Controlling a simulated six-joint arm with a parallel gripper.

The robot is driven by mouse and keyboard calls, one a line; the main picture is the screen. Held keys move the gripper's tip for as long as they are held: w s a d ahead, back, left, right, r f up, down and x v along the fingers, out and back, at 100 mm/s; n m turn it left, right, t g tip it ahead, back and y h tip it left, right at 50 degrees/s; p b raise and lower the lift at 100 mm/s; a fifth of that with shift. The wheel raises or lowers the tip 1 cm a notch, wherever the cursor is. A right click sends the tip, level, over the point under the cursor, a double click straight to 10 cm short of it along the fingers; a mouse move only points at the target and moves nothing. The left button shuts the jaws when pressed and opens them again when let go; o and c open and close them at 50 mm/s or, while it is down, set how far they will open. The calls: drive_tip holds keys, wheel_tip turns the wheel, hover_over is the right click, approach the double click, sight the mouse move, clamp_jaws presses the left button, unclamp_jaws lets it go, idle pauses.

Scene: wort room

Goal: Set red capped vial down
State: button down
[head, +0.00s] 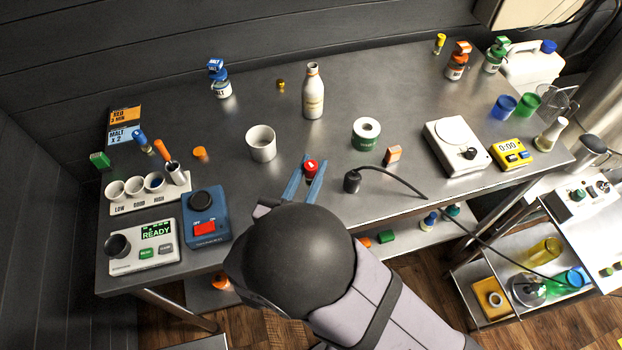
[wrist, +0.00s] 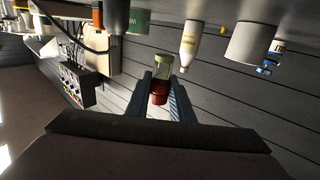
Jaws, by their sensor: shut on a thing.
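The red capped vial (head: 310,168) is held between the two blue fingers of my gripper (head: 313,161), near the front middle of the metal table (head: 330,205). In the head view I see mostly its red cap from above. In the wrist view, which is upside down, the vial (wrist: 161,66) shows its clear glass body beyond the fingertips, with the red cap between the fingers of my gripper (wrist: 163,79). The wrist view suggests the vial's base is clear of the tabletop, but the exact gap is hard to tell.
A blue device with a red switch (head: 205,216) is to the left. Bare tabletop lies between these.

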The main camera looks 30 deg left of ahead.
sight(311, 165)
drive_tip(key=shift+r, duration=1.85)
